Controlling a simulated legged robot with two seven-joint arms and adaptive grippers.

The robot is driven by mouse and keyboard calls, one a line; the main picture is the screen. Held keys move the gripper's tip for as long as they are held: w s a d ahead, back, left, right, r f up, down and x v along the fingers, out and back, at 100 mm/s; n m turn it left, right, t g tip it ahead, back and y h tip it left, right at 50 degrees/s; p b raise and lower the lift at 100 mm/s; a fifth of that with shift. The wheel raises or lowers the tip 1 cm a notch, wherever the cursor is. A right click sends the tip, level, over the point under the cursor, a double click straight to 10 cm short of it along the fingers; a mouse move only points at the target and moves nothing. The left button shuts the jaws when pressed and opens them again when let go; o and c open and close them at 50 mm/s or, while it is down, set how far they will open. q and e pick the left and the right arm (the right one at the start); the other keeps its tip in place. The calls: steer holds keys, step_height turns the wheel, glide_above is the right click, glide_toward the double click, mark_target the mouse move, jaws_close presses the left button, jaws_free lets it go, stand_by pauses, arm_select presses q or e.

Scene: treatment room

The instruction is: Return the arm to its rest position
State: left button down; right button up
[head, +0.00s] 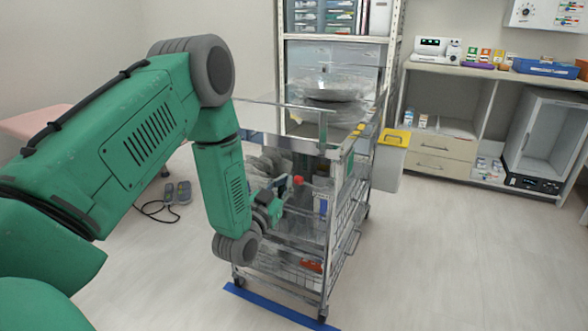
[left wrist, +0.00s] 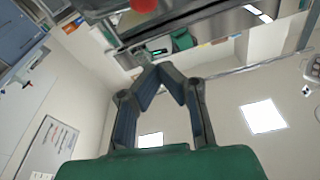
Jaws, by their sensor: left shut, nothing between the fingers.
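My left arm comes in from the left in the head view, with its elbow raised and its forearm hanging down beside the wire cart (head: 345,190). My left gripper (head: 280,184) is at the cart's near left side, small and partly hidden by its own wrist. In the left wrist view the two dark fingers of my left gripper (left wrist: 161,72) meet at their tips, with nothing between them. A red round thing (head: 298,180) shows just by the gripper; a red thing also shows at the top of the wrist view (left wrist: 143,5). My right gripper is not in view.
The cart holds several trays and bowls. A yellow-lidded bin (head: 393,150) stands at its right. A counter (head: 500,73) with an open-fronted cabinet is at the back right. A blue floor strip (head: 275,308) lies before the cart. Open floor is at the front right.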

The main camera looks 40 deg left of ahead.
arm_select(q)
steer(key=shift+s+f, duration=0.2)
steer(key=shift+s, duration=0.45)
steer(key=shift+d, duration=0.15)
